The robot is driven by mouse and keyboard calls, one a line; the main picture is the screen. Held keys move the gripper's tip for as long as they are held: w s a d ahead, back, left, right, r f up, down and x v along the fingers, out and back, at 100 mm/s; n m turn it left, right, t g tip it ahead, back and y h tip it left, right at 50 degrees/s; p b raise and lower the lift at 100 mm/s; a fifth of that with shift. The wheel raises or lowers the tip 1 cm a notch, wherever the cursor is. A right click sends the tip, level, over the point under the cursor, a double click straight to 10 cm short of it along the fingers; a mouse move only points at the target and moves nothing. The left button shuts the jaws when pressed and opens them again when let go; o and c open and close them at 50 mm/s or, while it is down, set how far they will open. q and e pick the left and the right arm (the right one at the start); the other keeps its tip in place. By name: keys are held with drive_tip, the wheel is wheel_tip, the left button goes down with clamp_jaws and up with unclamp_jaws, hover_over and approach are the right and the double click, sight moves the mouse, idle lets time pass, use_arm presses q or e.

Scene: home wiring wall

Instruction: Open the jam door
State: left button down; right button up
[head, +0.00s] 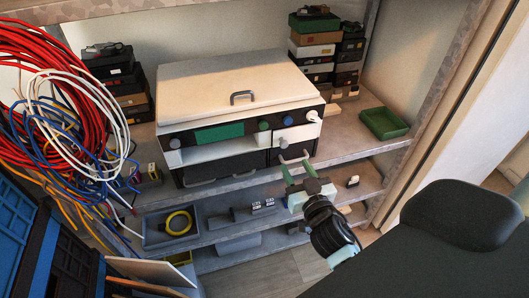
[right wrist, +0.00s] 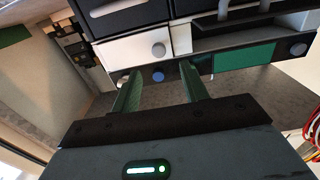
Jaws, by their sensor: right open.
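A boxy machine with a white top (head: 225,80) stands on the upper shelf in the head view. Its front has a green display (head: 219,132), knobs, a small white panel (head: 300,136) at right and dark fronts with bar handles below. No label marks which is the jam door. My right gripper (head: 299,170) is open and empty, below the handle (head: 295,157) of the lower right dark front. In the right wrist view, the spread fingers of the gripper (right wrist: 160,68) point toward the white panel (right wrist: 130,50) with its grey knob, apparently without touching. My left gripper is out of view.
Stacked boxes (head: 113,70) stand left of the machine, more (head: 313,50) at back right. A green tray (head: 384,122) lies right on the shelf. Coiled red, white and blue cables (head: 65,100) hang at left. The lower shelf holds a grey bin (head: 152,240) and small devices.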

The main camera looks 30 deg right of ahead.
sight(285, 146)
drive_tip(key=shift+p+x, duration=0.3)
drive_tip(key=shift+x, duration=3.6)
clamp_jaws()
